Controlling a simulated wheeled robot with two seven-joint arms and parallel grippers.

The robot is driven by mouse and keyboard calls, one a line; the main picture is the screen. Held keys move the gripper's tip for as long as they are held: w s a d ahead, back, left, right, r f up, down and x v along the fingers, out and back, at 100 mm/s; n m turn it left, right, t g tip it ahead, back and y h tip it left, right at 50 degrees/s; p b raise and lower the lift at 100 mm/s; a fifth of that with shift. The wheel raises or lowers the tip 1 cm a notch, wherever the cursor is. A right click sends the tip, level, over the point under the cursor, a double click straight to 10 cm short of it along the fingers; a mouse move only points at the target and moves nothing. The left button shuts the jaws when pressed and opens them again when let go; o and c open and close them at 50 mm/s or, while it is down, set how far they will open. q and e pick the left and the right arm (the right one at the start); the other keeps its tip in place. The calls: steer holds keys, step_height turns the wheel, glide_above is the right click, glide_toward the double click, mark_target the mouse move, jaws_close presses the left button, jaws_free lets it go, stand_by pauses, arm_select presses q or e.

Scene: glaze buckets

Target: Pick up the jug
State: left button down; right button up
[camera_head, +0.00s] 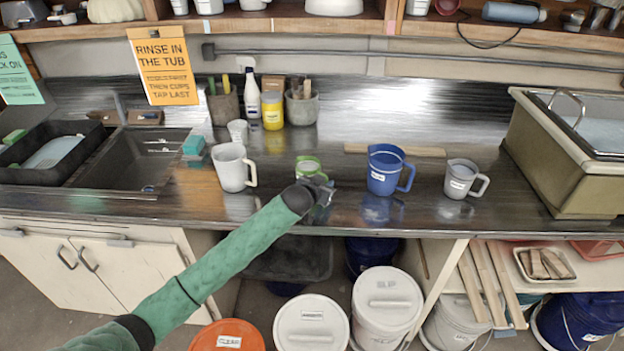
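Several jugs stand on the metal counter (420,215): a white jug (231,168) at left, a blue jug (384,172) with a label right of centre, and a grey jug (460,180) farther right. A small green vessel (307,166) stands between the white and blue jugs, its lower part hidden by my gripper. My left gripper (325,190), at the end of a green-sleeved arm, is in front of the green vessel and left of the blue jug. Its fingers are small and dark, so I cannot tell whether they are open or touching anything. My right gripper is out of view.
A sink (130,165) is at left and a beige tub (555,160) at right. A yellow bottle (272,112) and tool pots stand at the back. A wooden strip (420,152) lies behind the blue jug. Lidded buckets (387,305) stand below the counter.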

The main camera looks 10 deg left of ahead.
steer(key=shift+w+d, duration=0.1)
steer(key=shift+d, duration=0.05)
arm_select(q)
steer(key=shift+r, duration=0.2)
stand_by(0.3)
